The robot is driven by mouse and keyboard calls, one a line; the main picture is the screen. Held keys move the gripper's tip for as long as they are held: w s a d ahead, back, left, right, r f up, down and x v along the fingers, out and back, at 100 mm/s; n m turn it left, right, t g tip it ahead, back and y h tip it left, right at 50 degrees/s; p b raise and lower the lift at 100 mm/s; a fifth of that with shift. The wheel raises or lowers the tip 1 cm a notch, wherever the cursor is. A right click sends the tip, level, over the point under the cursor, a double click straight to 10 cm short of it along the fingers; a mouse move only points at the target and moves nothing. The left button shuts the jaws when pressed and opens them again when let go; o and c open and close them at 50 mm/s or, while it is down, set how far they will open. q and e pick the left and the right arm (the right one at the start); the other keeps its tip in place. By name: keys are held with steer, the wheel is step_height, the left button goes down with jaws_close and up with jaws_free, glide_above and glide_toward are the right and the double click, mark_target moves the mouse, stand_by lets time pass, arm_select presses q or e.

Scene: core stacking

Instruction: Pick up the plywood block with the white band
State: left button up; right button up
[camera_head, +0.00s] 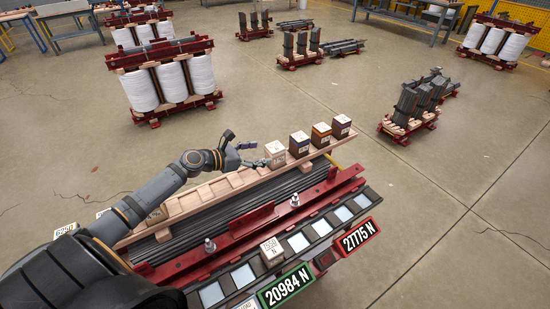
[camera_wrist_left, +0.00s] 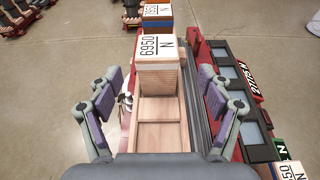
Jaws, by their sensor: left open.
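A pale plywood block (camera_head: 275,153) stands in the wooden rack, nearest to my left gripper in a row of blocks. In the left wrist view the same block (camera_wrist_left: 158,80) has a white top label reading 6950 N. My left gripper (camera_head: 248,150) is open and empty just left of this block. In the wrist view its fingers (camera_wrist_left: 162,78) are spread to either side, short of the block. My right gripper is not in view.
Another block (camera_head: 271,251) stands on the row of pads beside red rails (camera_head: 250,222) with upright bolts. Number displays (camera_head: 286,286) line the near edge. Open floor surrounds the bench.

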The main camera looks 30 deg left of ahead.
mark_target(268, 149)
arm_select(q)
steer(key=shift+x, duration=0.95)
steer(key=shift+w, duration=0.1)
steer(key=x, duration=0.5)
steer(key=shift+w+r, duration=0.2)
steer(key=shift+r, duration=0.05)
steer(key=shift+s+a, duration=0.1)
steer(key=shift+s, duration=0.05)
steer(key=shift+c, duration=1.3)
steer(key=c, duration=1.1)
steer(key=shift+r, duration=0.15)
